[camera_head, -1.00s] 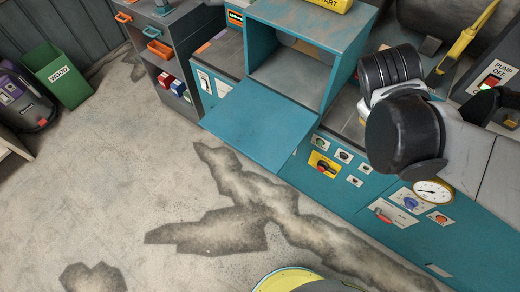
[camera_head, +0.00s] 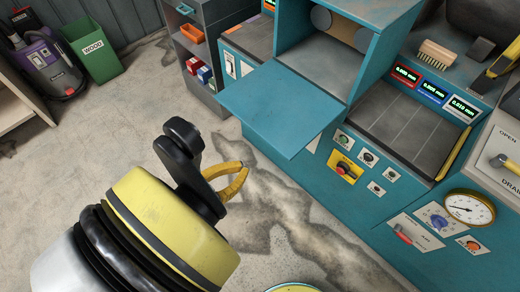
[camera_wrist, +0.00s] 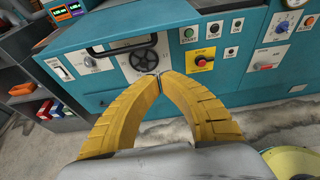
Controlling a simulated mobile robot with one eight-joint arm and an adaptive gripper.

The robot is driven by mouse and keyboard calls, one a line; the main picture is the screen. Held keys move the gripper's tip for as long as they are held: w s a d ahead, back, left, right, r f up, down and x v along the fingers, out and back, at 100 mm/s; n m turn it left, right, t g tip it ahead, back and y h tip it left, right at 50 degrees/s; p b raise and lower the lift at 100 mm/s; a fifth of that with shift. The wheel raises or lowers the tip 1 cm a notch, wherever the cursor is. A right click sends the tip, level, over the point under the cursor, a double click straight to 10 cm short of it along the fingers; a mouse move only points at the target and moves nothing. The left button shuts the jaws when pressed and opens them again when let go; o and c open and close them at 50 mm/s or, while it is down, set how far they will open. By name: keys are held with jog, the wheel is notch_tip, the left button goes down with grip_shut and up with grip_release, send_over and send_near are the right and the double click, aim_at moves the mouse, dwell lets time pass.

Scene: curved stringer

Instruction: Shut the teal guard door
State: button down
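The teal guard door (camera_head: 275,108) is a flat panel lying open, folded down about level from the lower front edge of the teal housing (camera_head: 378,55). The opening above it is uncovered. My gripper (camera_head: 243,168) has yellow curved fingers and hangs in front of the machine, lower left of the door in the head view, apart from it. In the wrist view my gripper's fingertips (camera_wrist: 159,76) meet with nothing visible between them. A black bar handle (camera_wrist: 122,45) on a teal surface shows beyond them; I cannot tell whether it belongs to the door.
A control panel with a red knob (camera_head: 345,170) and a gauge (camera_head: 469,208) lies right of the door. Shelves (camera_head: 205,60), a green WOOD bin (camera_head: 92,50) and a purple vacuum (camera_head: 45,65) stand left.

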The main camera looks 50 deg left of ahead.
jog(key=b+x, duration=0.3)
jog(key=x, duration=0.6)
jog(key=shift+r, duration=2.05)
jog(key=shift+a, duration=0.1)
